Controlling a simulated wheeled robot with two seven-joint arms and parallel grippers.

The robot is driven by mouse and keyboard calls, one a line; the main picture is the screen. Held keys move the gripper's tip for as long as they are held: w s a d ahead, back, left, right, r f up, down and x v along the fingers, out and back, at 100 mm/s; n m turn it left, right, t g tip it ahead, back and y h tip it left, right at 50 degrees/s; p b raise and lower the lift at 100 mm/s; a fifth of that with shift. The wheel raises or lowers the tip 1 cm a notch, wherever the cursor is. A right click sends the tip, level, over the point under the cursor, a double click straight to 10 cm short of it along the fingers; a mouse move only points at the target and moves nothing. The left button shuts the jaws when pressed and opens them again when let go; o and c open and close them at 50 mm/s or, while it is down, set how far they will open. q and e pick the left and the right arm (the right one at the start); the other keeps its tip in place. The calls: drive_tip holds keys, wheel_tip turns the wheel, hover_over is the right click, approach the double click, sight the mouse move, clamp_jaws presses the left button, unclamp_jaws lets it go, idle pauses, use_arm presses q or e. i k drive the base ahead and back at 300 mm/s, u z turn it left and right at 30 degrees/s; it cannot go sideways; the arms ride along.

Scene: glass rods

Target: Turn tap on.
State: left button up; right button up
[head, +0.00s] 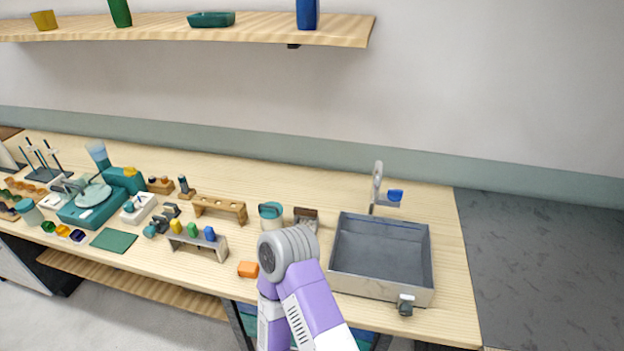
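The tap (377,184) is a light grey upright spout at the back edge of the sink. A blue handle (395,195) sticks out on its right side. The sink (338,281) is a square, light-walled basin with a dark grey inside, set at the right part of the table. No water shows below the tap, though the picture is too small to be certain. One of my arms, purple and white with a grey joint, rises from the bottom left of the sink. Neither of my grippers can be made out.
A small dark grey block (405,304) sits at the sink's front right corner. A teal-topped cup (271,214), a wooden rack (221,209) and an orange block (248,269) stand left of the sink. A wooden shelf (345,31) hangs above. The tabletop behind the sink is mostly clear.

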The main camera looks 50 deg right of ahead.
sight(394, 195)
drive_tip(key=u, duration=0.5)
drive_tip(key=k, duration=0.65)
drive_tip(key=z, duration=1.45)
